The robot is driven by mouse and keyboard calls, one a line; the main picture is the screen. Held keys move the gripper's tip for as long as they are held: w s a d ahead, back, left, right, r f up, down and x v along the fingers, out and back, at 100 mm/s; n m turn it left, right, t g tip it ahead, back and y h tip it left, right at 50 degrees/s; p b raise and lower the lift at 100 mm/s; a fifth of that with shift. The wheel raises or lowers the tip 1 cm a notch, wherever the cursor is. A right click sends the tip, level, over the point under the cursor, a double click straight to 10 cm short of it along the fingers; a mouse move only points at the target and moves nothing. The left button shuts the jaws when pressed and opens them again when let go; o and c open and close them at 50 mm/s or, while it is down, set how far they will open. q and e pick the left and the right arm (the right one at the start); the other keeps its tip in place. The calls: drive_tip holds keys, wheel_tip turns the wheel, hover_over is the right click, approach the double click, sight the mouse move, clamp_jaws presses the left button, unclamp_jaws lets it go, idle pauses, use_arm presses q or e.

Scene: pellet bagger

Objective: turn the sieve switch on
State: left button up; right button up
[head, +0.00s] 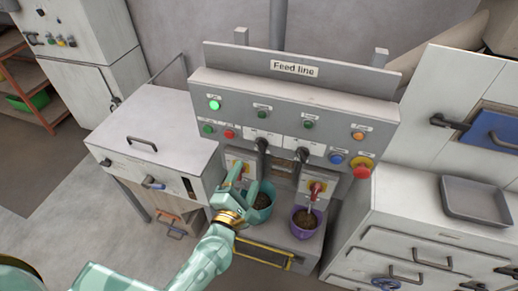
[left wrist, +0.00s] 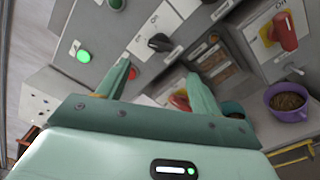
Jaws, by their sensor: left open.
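The grey control panel (head: 237,110) is marked "Feed line". It carries two black knobs (head: 263,145) (head: 303,155) and two red rotary switches on pale plates; the smaller labels are too small to read, so I cannot tell which is the sieve switch. My left gripper (head: 244,178) is open in front of the left red switch. In the left wrist view, that red switch (left wrist: 180,101) shows partly between the fingers (left wrist: 158,80), close to the right finger; contact cannot be told. The right red switch (head: 316,188) stands clear, seen also in the left wrist view (left wrist: 285,32). My right gripper is not in view.
A teal bowl (head: 266,197) of pellets sits just beside my left gripper, partly hidden. A purple bowl (head: 305,228) of pellets stands to its right. A red mushroom button (head: 361,172) is at the panel's right. A grey tray (head: 474,199) lies on the right cabinet.

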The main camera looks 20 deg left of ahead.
sight(259, 149)
use_arm(q)
drive_tip(key=w, duration=1)
drive_tip(key=shift+w+d, duration=0.25)
drive_tip(key=shift+w, duration=0.1)
drive_tip(key=c, duration=1)
